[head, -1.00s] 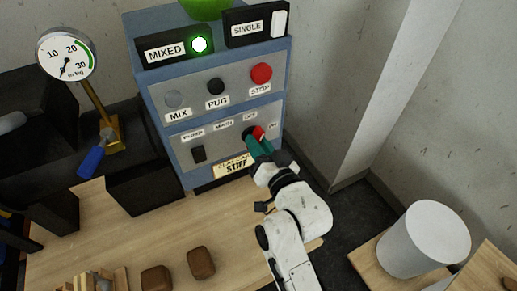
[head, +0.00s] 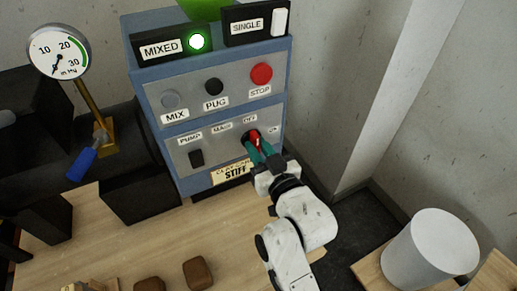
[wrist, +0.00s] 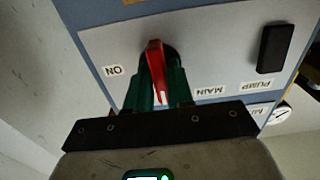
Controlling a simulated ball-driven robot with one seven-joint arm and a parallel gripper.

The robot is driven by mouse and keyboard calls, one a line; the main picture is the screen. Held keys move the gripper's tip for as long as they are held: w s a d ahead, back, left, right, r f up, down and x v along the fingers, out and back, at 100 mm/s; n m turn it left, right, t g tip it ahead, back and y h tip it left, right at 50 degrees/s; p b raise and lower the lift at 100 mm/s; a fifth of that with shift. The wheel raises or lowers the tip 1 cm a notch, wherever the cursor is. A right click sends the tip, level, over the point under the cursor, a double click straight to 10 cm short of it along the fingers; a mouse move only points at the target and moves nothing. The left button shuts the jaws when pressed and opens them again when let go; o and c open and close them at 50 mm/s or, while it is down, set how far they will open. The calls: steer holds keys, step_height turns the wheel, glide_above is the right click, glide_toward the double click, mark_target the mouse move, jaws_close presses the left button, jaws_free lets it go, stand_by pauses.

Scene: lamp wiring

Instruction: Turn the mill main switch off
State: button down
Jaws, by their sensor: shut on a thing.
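The main switch is a red rotary handle (head: 255,138) on a black round base, on the lower grey panel of the blue control box. In the head view it stands nearly upright, with its upper end toward the OFF label (head: 249,119). My gripper (head: 258,146) has its teal fingers shut on the handle, one on each side. In the wrist view the handle (wrist: 157,72) also stands nearly upright between the fingers, its white mark at the lower end. The ON label (wrist: 114,70) and MAIN label (wrist: 210,92) show beside it. The fingers hide part of the base.
A black pump switch (head: 196,158) is left of the main switch. Above are the STOP button (head: 261,74), PUG button (head: 214,87) and MIX button (head: 170,99). A green lamp (head: 197,41) glows beside MIXED. Brown blocks (head: 198,273) lie on the wooden table.

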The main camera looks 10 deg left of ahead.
steer(key=shift+f, duration=0.1)
steer(key=c, duration=1.1)
jaws_free()
steer(key=v, duration=1.1)
steer(key=shift+w, duration=0.1)
steer(key=s+d+f+m+g+h+p, duration=0.25)
steer(key=s+d+f+g, duration=0.2)
steer(key=d, duration=0.35)
steer(key=s+d+f+m+g+h+p, duration=0.1)
steer(key=s+d+f+g+h+p, duration=0.3)
steer(key=d, duration=0.4)
steer(key=s+d+f+m+g+h+p, duration=0.1)
steer(key=s+d, duration=0.2)
steer(key=s, duration=0.2)
steer(key=s+d+m+g+h+p, duration=0.1)
steer(key=s+d+g, duration=0.1)
steer(key=s+d, duration=0.2)
steer(key=s+d+f+m+g+h+p, duration=0.1)
steer(key=s+d, duration=0.3)
steer(key=s, duration=0.4)
steer(key=shift+s+f+m+g+h, duration=0.25)
steer(key=shift+f+m+g+h, duration=0.15)
steer(key=shift+g, duration=0.35)
